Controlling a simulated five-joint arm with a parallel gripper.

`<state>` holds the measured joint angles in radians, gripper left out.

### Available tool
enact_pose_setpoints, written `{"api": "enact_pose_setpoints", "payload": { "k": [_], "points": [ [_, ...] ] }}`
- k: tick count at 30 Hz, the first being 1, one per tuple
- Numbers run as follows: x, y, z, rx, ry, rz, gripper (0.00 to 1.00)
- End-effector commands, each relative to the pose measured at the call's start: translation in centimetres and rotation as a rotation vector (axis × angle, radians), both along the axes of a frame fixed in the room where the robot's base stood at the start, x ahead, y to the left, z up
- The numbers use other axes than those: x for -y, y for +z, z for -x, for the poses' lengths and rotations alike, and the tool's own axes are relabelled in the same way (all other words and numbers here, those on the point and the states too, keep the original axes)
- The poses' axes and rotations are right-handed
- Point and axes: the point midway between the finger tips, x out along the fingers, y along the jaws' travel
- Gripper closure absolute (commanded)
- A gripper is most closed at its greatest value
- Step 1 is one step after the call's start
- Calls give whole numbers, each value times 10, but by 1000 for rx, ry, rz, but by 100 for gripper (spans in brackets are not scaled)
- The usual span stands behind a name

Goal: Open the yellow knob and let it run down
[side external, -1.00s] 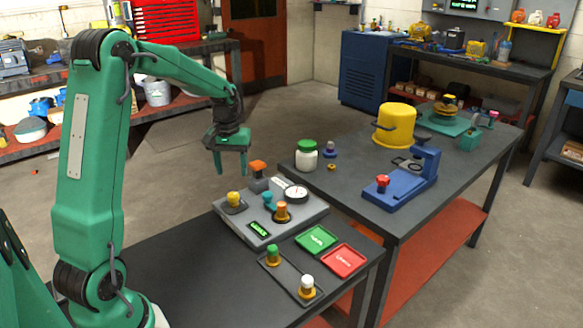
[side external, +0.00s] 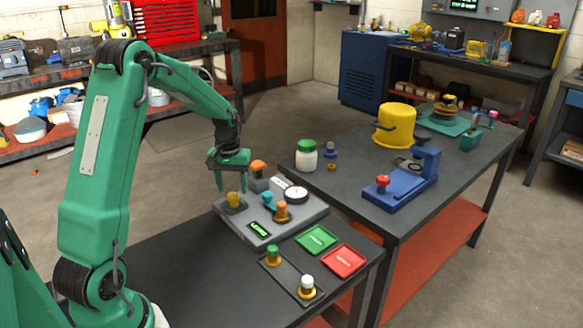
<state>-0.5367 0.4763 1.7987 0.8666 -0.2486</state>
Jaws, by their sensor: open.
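The yellow knob (side external: 235,199) stands on a dark round base at the left of a grey test panel (side external: 262,235) on the near bench. My gripper (side external: 231,186) is open and empty, pointing down just above and behind the yellow knob. Its fingers look apart from the knob; one fingertip is close to the knob's top in this view. The panel also carries a teal knob (side external: 267,200), an orange-topped knob (side external: 282,210), a round white gauge (side external: 296,194) and a small green-lit display (side external: 259,229).
An orange-topped block (side external: 258,168) stands close to the right of my gripper. A green tray (side external: 317,240), a red tray (side external: 344,260) and a dark strip with a green-capped (side external: 272,254) and a white-capped piece (side external: 307,285) lie in front. The bench's left part is clear.

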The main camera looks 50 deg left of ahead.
Motion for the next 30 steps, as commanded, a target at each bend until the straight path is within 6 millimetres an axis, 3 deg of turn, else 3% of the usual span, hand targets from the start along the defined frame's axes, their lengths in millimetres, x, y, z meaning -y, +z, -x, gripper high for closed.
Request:
{"api": "enact_pose_setpoints", "payload": {
  "k": [6, 17, 24, 30],
  "points": [
    [0, -20, 0, -2, 0, 1, 48],
    [0, -24, 0, 0, 0, 0, 48],
    [0, -23, 0, 0, 0, 0, 91],
    [0, -23, 0, 0, 5, 0, 92]
  ]
}}
